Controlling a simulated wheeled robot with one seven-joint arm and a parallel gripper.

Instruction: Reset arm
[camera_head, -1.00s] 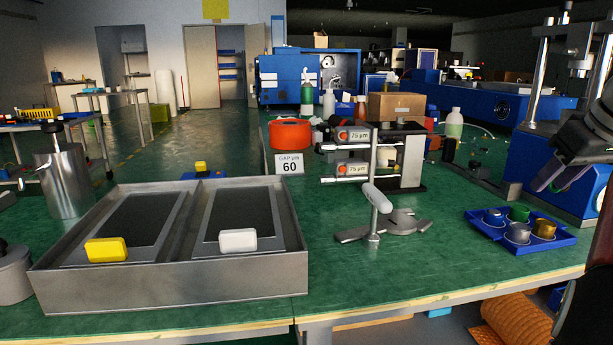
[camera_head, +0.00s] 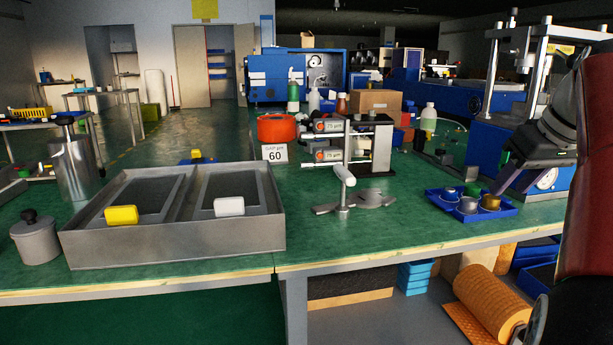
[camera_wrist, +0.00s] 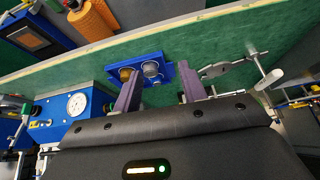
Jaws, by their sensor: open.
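My gripper (camera_head: 508,182) is at the right in the head view, beside and above the blue tray (camera_head: 436,200). In the wrist view the two purple fingers stand apart with nothing between them, so my gripper (camera_wrist: 158,72) is open and empty. The tray holds several small cups, among them a brass one (camera_head: 490,202) and a grey one (camera_head: 467,204). The fingers overlap the tray in the wrist view, but I see no contact with a cup.
A blue press (camera_head: 545,185) with steel columns stands right behind my gripper. A metal stand (camera_head: 343,190) is left of the tray. A two-bay steel tray (camera_head: 175,250) holds yellow and white blocks. The bench front edge (camera_head: 400,252) is clear.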

